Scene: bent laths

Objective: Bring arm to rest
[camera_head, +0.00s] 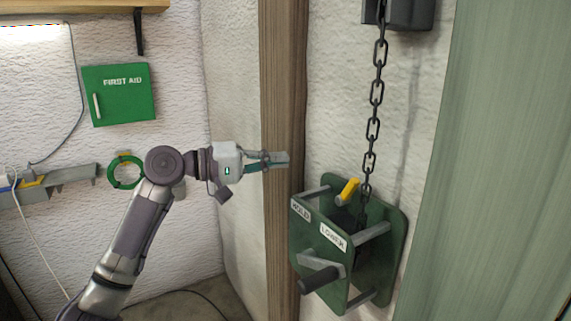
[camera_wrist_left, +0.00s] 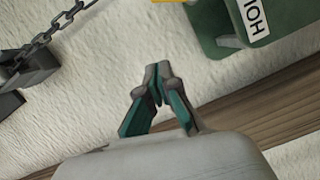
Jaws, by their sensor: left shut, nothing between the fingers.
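My left gripper (camera_head: 284,160) reaches in from the left in the head view, in front of the wooden post (camera_head: 283,60). Its fingers are shut and hold nothing; the closed fingertips also show in the left wrist view (camera_wrist_left: 158,72). The gripper is up and to the left of a green winch box (camera_head: 380,225), with a visible gap between them. The box carries labels reading HOLD and LOWER, a yellow lever (camera_head: 348,190) and a dark crank grip (camera_head: 319,280). My right gripper is in neither view.
A black chain (camera_head: 374,115) hangs from a dark block (camera_head: 400,12) down into the winch box. A green first aid box (camera_head: 119,95), a green ring (camera_head: 124,172) and a grey rail (camera_head: 60,184) are at the left wall. A green panel (camera_head: 500,160) stands at the right.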

